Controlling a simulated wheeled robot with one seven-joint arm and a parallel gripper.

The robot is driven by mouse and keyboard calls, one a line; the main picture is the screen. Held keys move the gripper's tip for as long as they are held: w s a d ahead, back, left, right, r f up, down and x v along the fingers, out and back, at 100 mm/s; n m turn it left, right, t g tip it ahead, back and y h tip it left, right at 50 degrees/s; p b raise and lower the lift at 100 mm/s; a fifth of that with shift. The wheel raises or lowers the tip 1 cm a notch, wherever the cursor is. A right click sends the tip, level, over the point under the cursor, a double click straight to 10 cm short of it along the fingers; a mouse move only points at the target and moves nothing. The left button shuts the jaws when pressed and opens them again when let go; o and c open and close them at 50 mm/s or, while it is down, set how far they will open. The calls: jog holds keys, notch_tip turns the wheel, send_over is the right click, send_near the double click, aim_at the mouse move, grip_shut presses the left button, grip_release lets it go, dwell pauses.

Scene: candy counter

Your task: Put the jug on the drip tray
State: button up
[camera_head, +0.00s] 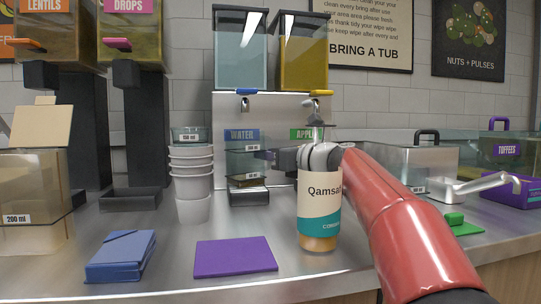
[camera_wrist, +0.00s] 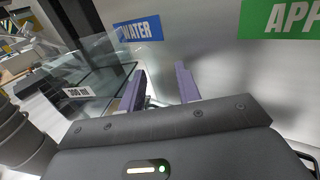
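A clear jug (camera_head: 248,161) stands below the WATER sign, in the middle of the counter. Its label shows in the wrist view, and the clear wall of the jug (camera_wrist: 95,70) fills the left there. A black drip tray (camera_head: 249,198) is low at the jug's base; I cannot tell whether the jug rests fully on it. My gripper (camera_head: 268,155) reaches in from the right, beside the jug and partly hidden by a bottle. In the wrist view its two purple-grey fingers (camera_wrist: 160,88) are apart, with no jug clearly between them; a small metal part shows behind them.
A Qamsa-labelled bottle (camera_head: 318,215) stands in front of my gripper. Stacked cups (camera_head: 193,185) stand left of the jug. Another black tray (camera_head: 134,200) is at left. A metal-framed bin (camera_head: 415,165) stands right.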

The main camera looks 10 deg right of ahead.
jog(key=b+v, duration=0.1)
jog(key=v, duration=1.1)
jog(key=shift+r, duration=0.15)
